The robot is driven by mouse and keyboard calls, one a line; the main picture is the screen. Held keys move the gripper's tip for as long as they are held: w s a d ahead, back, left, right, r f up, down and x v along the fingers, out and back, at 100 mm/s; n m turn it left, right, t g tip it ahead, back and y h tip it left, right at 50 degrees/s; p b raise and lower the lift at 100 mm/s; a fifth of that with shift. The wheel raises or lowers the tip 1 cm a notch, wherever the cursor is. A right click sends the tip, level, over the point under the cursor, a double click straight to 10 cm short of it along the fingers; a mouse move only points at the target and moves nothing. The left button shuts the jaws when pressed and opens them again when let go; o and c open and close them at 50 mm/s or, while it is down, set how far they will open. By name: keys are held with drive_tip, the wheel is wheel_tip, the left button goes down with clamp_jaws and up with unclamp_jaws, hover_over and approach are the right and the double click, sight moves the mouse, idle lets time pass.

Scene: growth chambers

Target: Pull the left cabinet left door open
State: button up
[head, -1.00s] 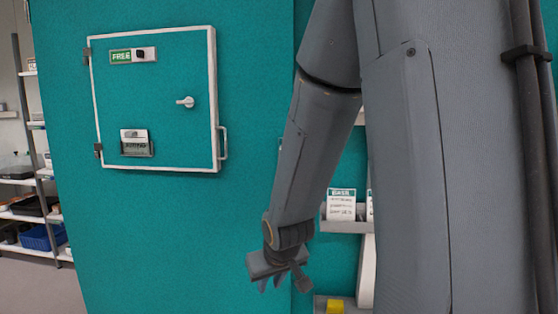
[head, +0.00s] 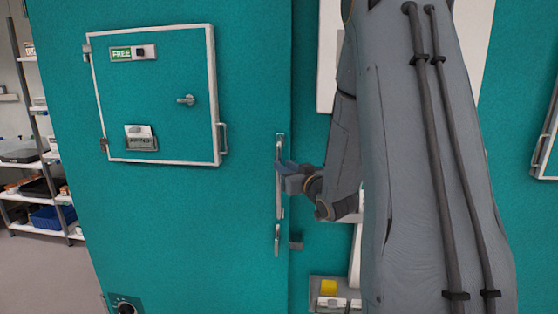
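The left cabinet's large teal front panel (head: 190,235) fills the left of the head view and looks shut. A long vertical metal handle (head: 279,200) stands at its right edge, with a shorter vertical metal piece (head: 277,240) just below. My gripper (head: 284,168) is at the upper part of the long handle, reaching it from the right. Its fingertips overlap the handle in the picture; I cannot tell whether they are closed around it. A smaller white-framed door (head: 170,120) is set in the panel, shut, with hinges at its left and a handle (head: 223,138) at its right.
My arm hides much of the right side. A rack (head: 45,150) with trays and a blue bin (head: 52,217) stands at the far left. Open floor (head: 50,275) lies at lower left.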

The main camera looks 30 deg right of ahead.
drive_tip(key=w+p, duration=0.1)
drive_tip(key=w, duration=0.3)
drive_tip(key=shift+w, duration=0.35)
clamp_jaws()
